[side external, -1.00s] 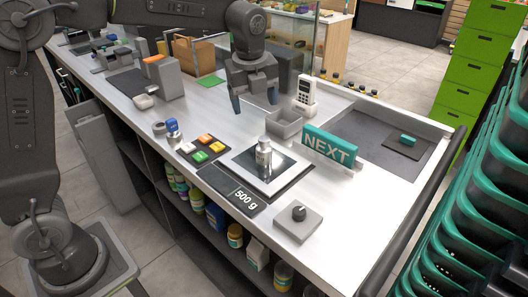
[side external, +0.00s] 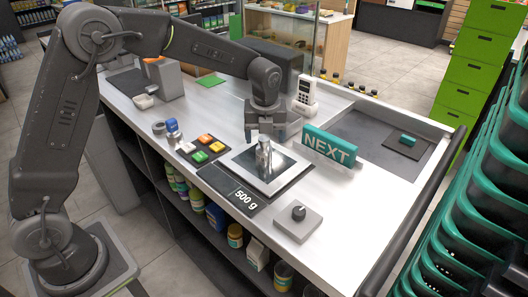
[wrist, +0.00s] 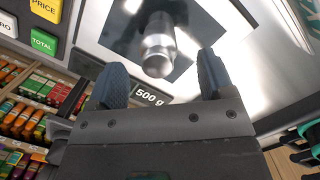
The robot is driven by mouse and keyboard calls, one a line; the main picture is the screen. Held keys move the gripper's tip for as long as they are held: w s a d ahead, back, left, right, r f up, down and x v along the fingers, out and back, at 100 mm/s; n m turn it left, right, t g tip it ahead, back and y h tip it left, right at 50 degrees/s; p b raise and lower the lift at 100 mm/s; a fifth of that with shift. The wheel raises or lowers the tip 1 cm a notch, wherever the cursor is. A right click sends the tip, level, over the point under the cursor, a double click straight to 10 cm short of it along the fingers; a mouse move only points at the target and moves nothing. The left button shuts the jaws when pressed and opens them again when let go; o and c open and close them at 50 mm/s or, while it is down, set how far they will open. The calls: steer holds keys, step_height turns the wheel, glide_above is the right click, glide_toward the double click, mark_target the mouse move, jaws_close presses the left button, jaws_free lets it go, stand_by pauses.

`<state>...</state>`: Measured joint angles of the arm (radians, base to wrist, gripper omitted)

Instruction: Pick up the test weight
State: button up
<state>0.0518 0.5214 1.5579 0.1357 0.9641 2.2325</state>
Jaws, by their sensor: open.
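The test weight (side external: 263,157) is a shiny metal cylinder with a narrower neck. It stands upright on the scale's silver plate (side external: 283,176). In the wrist view the weight (wrist: 158,50) shows ahead of the fingertips, roughly between their lines. The scale's display (side external: 240,196) reads 500 g. My gripper (side external: 266,138) is open, low over the back of the scale, close to the weight. In the wrist view my gripper (wrist: 160,80) has its two blue-grey fingers apart with nothing between them. Whether a finger touches the weight cannot be told.
A teal NEXT sign (side external: 329,147) stands right of the scale. A keypad with coloured buttons (side external: 203,150) lies to its left, and a grey box with a knob (side external: 298,221) in front. A card terminal (side external: 305,95) stands behind.

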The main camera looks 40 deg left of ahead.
mark_target(264, 139)
steer(key=f, duration=0.4)
steer(key=shift+w+a+f, duration=0.1)
steer(key=shift+w+a, duration=0.05)
steer(key=shift+a, duration=0.15)
